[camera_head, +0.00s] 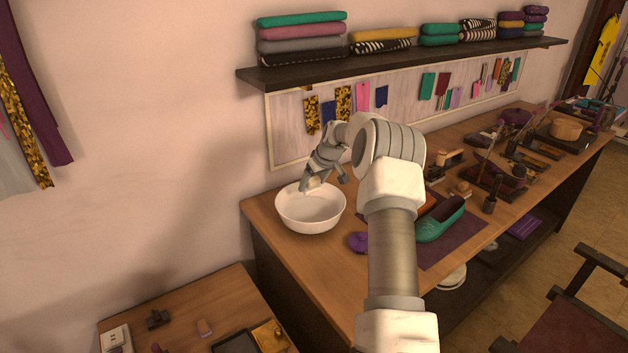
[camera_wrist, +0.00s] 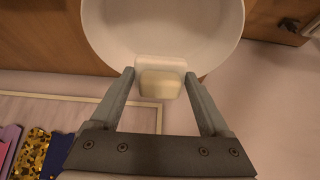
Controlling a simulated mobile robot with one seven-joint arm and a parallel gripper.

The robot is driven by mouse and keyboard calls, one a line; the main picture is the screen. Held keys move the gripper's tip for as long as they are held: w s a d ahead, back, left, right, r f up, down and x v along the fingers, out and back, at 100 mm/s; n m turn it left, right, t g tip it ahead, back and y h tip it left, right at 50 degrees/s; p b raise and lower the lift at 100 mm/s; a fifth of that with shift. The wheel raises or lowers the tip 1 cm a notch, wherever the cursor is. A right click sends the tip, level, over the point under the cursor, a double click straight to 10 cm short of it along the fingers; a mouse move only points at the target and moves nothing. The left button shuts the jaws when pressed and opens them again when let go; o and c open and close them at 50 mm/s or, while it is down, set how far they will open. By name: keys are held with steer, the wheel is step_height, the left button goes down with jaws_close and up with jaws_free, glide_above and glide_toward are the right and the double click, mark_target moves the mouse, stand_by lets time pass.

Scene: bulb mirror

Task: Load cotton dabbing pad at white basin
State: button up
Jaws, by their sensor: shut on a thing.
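The white basin (camera_head: 308,218) stands at the left end of the workbench. My gripper (camera_head: 309,186) is at the basin's back rim in the head view, pointing down toward its inside. In the wrist view my gripper (camera_wrist: 162,90) is shut on a pale, cream-and-white pad (camera_wrist: 160,84) that looks like the cotton dabbing pad. The pad overlaps the edge of the basin (camera_wrist: 112,30) in that view; whether it touches the basin I cannot tell. In the head view the pad is not clearly made out.
The workbench (camera_head: 275,245) holds a purple lump (camera_head: 357,242) right of the basin and a green shoe-like item (camera_head: 440,220). Many tools crowd its right part. A shelf (camera_head: 400,62) with folded cloths hangs above. A smaller table (camera_head: 200,305) stands at lower left.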

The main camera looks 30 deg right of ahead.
mark_target(313, 178)
steer(key=shift+f+b, duration=3.2)
steer(key=shift+f, duration=1.85)
steer(key=shift+r+p, duration=2.5)
steer(key=shift+r, duration=2.9)
steer(key=shift+r+p, duration=1.05)
steer(key=shift+r, duration=0.95)
